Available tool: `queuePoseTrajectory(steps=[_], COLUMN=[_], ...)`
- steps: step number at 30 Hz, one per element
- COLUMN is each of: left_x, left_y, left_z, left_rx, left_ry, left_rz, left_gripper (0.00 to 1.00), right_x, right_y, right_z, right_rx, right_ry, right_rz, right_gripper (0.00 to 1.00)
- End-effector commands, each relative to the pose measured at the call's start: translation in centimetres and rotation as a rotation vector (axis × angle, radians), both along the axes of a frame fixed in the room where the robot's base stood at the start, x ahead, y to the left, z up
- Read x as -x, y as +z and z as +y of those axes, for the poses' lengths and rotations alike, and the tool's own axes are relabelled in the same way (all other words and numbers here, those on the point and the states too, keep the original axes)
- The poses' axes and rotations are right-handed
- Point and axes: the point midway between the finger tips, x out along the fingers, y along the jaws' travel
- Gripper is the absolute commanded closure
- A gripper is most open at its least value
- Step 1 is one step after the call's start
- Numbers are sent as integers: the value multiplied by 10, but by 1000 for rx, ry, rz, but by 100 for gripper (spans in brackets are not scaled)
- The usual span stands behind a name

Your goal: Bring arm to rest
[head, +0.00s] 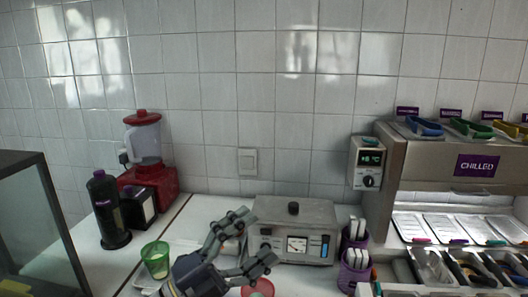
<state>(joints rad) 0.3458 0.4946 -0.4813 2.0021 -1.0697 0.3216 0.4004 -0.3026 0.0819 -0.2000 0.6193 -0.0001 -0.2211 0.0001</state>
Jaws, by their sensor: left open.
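My left gripper (257,238) reaches up from the bottom middle of the head view over the white counter. Its two dark grey fingers are spread apart, with nothing seen between them. The fingertips appear in front of the left side of a grey metal box with a dial (295,232); I cannot tell whether they touch it. My right gripper is not in view.
A green cup (155,260) stands left of my gripper, and a red round item (262,288) lies just below it. A black bottle (105,210) and red blender (147,160) stand farther left. Purple holders (354,272) and a chilled topping station (460,165) are on the right.

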Motion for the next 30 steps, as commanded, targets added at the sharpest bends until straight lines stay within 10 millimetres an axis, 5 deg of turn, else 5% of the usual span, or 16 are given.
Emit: queuePoseTrajectory(steps=[5, 8, 13, 17, 21, 30], left_x=[-23, -30, -13, 31, 97, 220], left_y=[-11, -44, -135, -217, -287, -353], left_z=[65, 108, 168, 196, 205, 194], left_rx=[344, 488, 647, 693, 676, 553], left_ry=[276, 446, 731, 931, 1086, 1235], left_rz=[250, 428, 790, 1108, 1425, 1893], left_gripper=[18, 18, 18, 18, 18, 18], right_x=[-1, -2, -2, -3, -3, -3], right_y=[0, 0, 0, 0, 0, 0], right_z=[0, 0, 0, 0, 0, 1], right_rx=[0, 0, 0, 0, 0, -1], right_ry=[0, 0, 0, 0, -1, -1], right_rz=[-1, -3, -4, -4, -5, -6], right_gripper=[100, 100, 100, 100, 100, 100])
